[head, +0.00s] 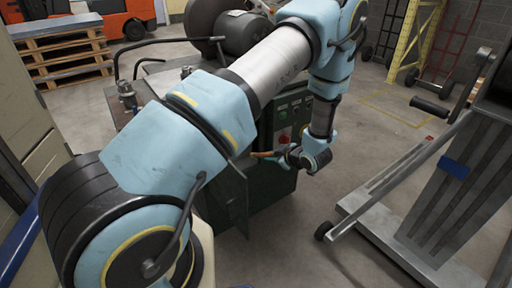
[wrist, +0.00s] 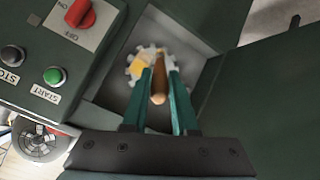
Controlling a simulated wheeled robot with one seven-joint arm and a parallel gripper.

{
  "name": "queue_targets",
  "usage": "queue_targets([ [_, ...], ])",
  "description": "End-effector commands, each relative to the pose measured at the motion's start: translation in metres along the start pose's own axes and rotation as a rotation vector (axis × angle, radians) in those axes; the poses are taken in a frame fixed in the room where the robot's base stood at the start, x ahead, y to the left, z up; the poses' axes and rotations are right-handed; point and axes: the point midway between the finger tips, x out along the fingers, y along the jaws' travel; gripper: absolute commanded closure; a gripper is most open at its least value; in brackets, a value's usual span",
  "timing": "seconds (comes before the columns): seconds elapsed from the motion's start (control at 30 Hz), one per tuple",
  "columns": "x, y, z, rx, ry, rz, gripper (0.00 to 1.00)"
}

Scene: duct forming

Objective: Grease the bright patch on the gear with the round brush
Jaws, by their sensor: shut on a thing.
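My gripper (wrist: 160,74) has two teal fingers shut on the wooden handle of the round brush (wrist: 158,88). The brush's bristle end is hidden beyond the fingers. The pale grey toothed gear (wrist: 158,53) sits in a recess of the dark green machine, just beyond the fingertips. A yellow bright patch (wrist: 138,67) shows on the gear's left side, to the left of the fingers. I cannot tell whether the brush touches the gear. In the head view the brush (head: 262,154) shows as a small orange-brown stick at the machine, and the gear is not visible.
The green machine (head: 262,205) has a control panel with a red switch (wrist: 80,13), a green button (wrist: 54,76) and a dark button (wrist: 12,56), left of the recess. Recess walls stand close around the fingers. A grey wheeled frame (head: 400,215) stands at right, with open floor between.

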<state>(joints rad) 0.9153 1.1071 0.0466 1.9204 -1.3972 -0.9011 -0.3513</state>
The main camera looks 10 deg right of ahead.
Motion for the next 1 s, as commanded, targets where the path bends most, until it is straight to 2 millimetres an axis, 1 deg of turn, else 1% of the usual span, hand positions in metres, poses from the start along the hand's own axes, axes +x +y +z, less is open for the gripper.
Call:
queue_targets([
  [0.37,0.004,0.001,-0.002,-0.001,0.001,0.000,1.00],
  [0.57,0.018,0.005,-0.011,-0.001,0.003,-0.001,1.00],
  [0.9,0.049,0.014,-0.030,-0.001,0.003,-0.001,1.00],
  [1.0,0.054,0.016,-0.034,-0.001,0.002,0.000,1.00],
])
